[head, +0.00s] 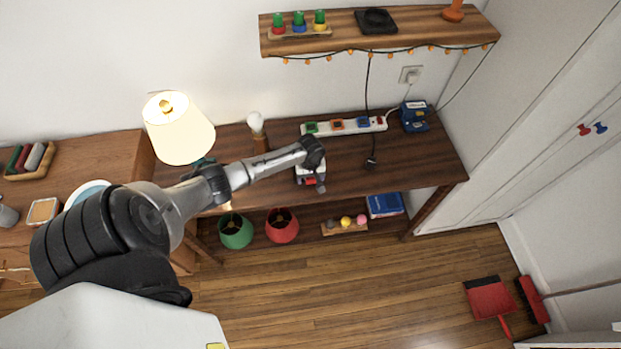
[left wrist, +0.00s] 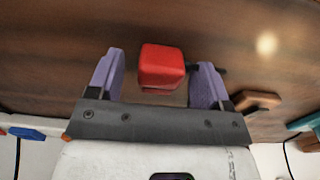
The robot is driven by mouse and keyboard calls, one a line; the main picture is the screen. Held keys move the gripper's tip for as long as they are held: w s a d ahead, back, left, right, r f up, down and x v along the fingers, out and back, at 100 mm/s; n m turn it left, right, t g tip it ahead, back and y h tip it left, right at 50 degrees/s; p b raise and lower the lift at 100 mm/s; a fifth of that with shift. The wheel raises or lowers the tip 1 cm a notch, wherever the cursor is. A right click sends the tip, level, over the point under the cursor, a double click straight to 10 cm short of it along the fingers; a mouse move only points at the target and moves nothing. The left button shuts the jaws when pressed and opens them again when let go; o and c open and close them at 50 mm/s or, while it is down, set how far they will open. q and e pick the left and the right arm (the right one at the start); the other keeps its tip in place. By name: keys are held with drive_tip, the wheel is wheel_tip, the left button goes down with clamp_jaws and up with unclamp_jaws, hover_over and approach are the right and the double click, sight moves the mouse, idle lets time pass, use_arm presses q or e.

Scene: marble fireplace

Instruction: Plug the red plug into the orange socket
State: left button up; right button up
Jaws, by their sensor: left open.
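The red plug (left wrist: 161,66) lies on the dark wooden table, between the two purple fingers of my left gripper (left wrist: 158,80) in the left wrist view. The fingers are open, with a gap visible on its left side; contact on the right side is hard to tell. In the head view the left gripper (head: 312,184) points down at the table, and a little of the red plug (head: 310,181) shows at its fingers. The orange socket (head: 337,124) is on the white power strip (head: 350,126), behind the gripper. My right gripper is not in view.
The strip also has green (head: 311,127) and blue (head: 363,121) sockets. A light bulb (head: 255,122) and lit lamp (head: 178,128) stand left. A blue box (head: 415,115) stands right of the strip.

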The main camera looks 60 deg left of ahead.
use_arm(q)
drive_tip(key=shift+c, duration=0.3)
drive_tip(key=c, duration=0.9)
drive_tip(key=shift+r, duration=0.5)
drive_tip(key=r, duration=0.2)
drive_tip(key=d+r+p, duration=0.1)
drive_tip(key=shift+w+r, duration=0.2)
drive_tip(key=shift+r, duration=0.2)
drive_tip(key=w+d+r, duration=0.1)
drive_tip(key=d+r, duration=0.2)
drive_tip(key=d, duration=0.2)
drive_tip(key=w+d+r+p, duration=0.1)
drive_tip(key=w+d+r, duration=0.1)
drive_tip(key=d, duration=0.3)
drive_tip(key=shift+w+r, duration=0.25)
drive_tip(key=shift+r, duration=0.35)
